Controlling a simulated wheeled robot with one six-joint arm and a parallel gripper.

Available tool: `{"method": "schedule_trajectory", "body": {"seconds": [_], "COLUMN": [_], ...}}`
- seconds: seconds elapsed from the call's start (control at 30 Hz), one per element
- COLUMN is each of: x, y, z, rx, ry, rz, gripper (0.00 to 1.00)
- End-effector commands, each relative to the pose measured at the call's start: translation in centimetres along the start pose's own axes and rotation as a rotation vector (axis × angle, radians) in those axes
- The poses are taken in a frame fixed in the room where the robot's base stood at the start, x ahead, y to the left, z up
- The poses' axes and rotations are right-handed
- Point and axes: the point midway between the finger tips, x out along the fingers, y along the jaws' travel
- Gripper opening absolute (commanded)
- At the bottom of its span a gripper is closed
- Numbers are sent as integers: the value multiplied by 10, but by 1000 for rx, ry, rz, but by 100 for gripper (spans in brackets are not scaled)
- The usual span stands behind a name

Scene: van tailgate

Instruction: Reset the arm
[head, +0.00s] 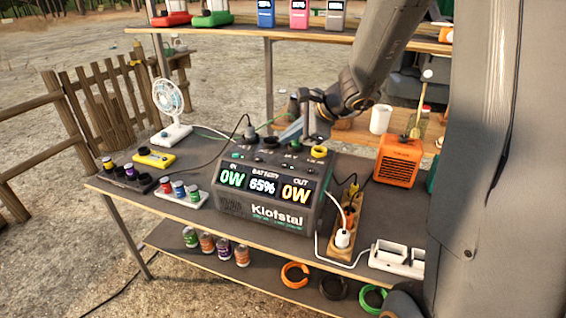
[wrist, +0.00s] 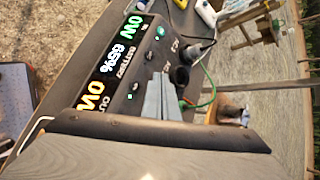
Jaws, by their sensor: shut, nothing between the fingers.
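My gripper (head: 291,132) is shut and empty, just above or behind the top of the power station (head: 262,218) in the head view. In the wrist view its two grey fingers (wrist: 160,96) lie together over the station's panel; I cannot tell whether they touch it. The power station is dark grey, and its display (head: 263,187) reads 0W, 65% and 0W. A black plug (head: 250,132) stands in its top at the left, and a yellow ring (head: 319,151) is at the right.
A fan (head: 169,110), an orange heater (head: 398,161), a power strip (head: 343,238) and a white holder (head: 396,258) stand on the table. Cables run around the station. A shelf (head: 290,34) crosses above and behind. Jars and rings lie on the lower shelf (head: 265,280).

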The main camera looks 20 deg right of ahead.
Motion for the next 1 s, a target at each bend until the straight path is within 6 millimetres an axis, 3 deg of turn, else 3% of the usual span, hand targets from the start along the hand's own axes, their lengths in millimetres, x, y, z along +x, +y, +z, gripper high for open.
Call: {"method": "schedule_trajectory", "body": {"seconds": [0.17, 0.37, 0.6, 0.8, 1.0], "x": [-1, -13, -46, -72, -83], "y": [23, 105, 190, 226, 236], "z": [6, 14, -1, -18, -27], "rx": [-99, -493, -1066, -1470, -1657], "ry": [8, 32, 31, 6, -12], "rz": [62, 290, 575, 746, 819], "gripper": [0, 0, 0, 0, 0]}}
